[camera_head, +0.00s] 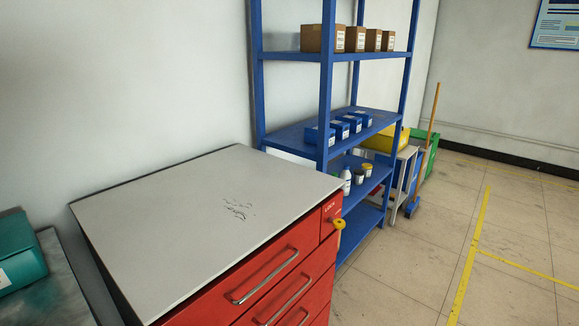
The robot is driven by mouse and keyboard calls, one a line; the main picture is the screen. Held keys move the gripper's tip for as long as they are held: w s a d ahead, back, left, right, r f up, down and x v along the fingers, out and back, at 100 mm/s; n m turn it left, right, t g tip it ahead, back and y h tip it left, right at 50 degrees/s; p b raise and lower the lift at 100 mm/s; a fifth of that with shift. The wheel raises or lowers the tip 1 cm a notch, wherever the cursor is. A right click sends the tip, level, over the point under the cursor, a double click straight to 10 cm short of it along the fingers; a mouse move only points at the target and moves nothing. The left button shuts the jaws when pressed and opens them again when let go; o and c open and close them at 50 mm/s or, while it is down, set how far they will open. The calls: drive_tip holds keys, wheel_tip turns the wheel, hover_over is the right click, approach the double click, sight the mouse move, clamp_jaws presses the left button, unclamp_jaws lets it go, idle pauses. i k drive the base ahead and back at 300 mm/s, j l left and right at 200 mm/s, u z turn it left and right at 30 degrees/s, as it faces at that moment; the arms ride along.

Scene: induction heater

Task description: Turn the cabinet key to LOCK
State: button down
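A red drawer cabinet (275,285) with a light grey top stands at the lower middle of the head view. A yellow key (339,224) sticks out of the small red panel (331,212) at the top right corner of the cabinet's front. The key's turn angle and the lettering on the panel are too small to read. My gripper is not in view.
A blue shelf rack (326,130) with cardboard boxes, blue boxes and bottles stands right behind the cabinet. A teal box (18,252) lies on a dark surface at the left edge. Tiled floor (400,285) with yellow lines is free at the right.

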sight(338, 223)
drive_tip(key=i+l+z, duration=0.25)
drive_tip(key=i+l, duration=0.5)
drive_tip(key=l, duration=0.1)
